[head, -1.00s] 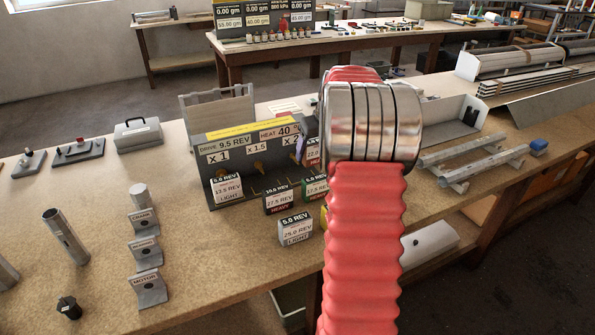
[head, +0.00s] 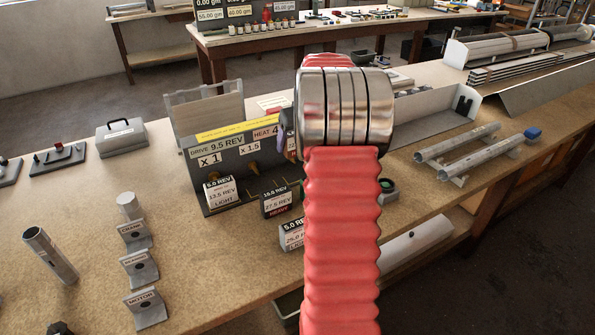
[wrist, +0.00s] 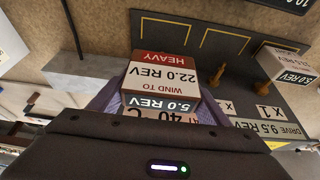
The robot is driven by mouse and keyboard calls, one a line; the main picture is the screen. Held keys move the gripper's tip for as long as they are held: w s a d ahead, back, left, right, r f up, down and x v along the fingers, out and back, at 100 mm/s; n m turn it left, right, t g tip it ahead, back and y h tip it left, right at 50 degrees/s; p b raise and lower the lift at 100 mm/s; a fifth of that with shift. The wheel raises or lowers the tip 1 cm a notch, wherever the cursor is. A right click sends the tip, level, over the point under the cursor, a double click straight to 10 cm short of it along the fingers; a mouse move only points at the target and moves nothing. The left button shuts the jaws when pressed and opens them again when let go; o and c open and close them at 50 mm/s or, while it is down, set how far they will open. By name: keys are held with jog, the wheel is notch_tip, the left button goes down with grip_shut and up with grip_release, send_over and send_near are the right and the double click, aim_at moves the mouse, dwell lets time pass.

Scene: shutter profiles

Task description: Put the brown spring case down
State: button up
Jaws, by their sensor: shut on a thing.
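The brown spring case (wrist: 160,75) is in the middle of the wrist view, with labels reading HEAVY, 22.0 REV and 5.0 REV, upside down there. My gripper (wrist: 157,100) is shut on it, with purple fingers at its two sides. In the head view my red arm hides the case and most of the gripper; a sliver of purple finger shows left of the arm. The dark rack (head: 238,170) with the DRIVE 9.5 REV board stands behind. Its floor has yellow outlined bays, which the wrist view shows beyond the case. I cannot tell whether the case touches anything beneath it.
A LIGHT case (head: 221,192) stands in the rack's left bay. A HEAVY case (head: 277,202) and a 25.0 REV case (head: 292,234) stand at its front. Grey labelled stands (head: 138,270) and a tube (head: 50,255) are at left. Metal tubes (head: 460,148) lie at right.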

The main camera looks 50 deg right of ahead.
jog(key=shift+f, duration=2.05)
jog(key=shift+f, duration=0.1)
jog(key=shift+f, duration=2.4)
jog(key=o, duration=1.3)
jog(key=shift+f, duration=0.15)
jog(key=v, duration=1.2)
